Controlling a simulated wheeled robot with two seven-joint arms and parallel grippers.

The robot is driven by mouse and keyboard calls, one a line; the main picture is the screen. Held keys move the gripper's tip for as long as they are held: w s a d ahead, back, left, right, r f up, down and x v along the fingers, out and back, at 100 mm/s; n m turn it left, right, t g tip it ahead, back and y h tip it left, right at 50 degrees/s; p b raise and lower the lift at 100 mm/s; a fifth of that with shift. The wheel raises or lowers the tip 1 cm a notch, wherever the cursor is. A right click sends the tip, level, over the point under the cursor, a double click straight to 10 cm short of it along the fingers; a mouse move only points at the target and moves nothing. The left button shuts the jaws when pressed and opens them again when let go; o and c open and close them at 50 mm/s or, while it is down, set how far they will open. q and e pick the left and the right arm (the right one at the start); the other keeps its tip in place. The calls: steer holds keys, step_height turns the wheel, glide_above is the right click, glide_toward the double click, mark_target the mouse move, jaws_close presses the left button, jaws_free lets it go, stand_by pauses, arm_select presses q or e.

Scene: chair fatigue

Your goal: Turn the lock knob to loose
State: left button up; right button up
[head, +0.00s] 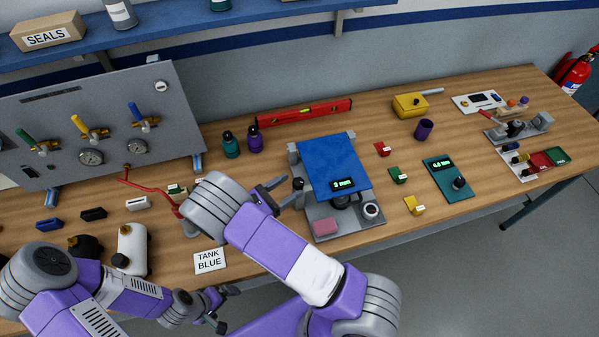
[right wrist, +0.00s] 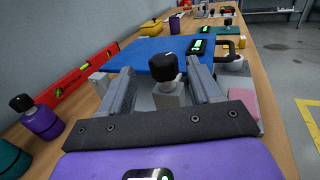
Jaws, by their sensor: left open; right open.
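The fixture with a blue plate (head: 335,163) and a small "3 mm" display (head: 342,184) stands mid-table in the head view. A black knob (head: 298,184) sits on its left side. In the right wrist view the black knob (right wrist: 167,68) stands upright on a grey block, between the fingers of my right gripper (right wrist: 167,88). That gripper (head: 282,191) is open, with a finger on either side of the knob; contact cannot be made out. My left gripper (head: 220,306) is open and empty near the table's front edge. No loose marking on the knob is readable.
Teal and purple bottles (head: 254,139) and a red level (head: 304,112) are behind. A "TANK BLUE" card (head: 209,260) lies left, near my right arm. A gauge panel (head: 100,120) stands at the left.

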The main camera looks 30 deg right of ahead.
mark_target(303, 180)
steer(key=d, duration=0.5)
steer(key=shift+w+d+p, duration=0.25)
steer(key=shift+d+p, duration=0.1)
steer(key=shift+s+d, duration=0.1)
steer(key=shift+c, duration=0.4)
steer(key=c, duration=0.9)
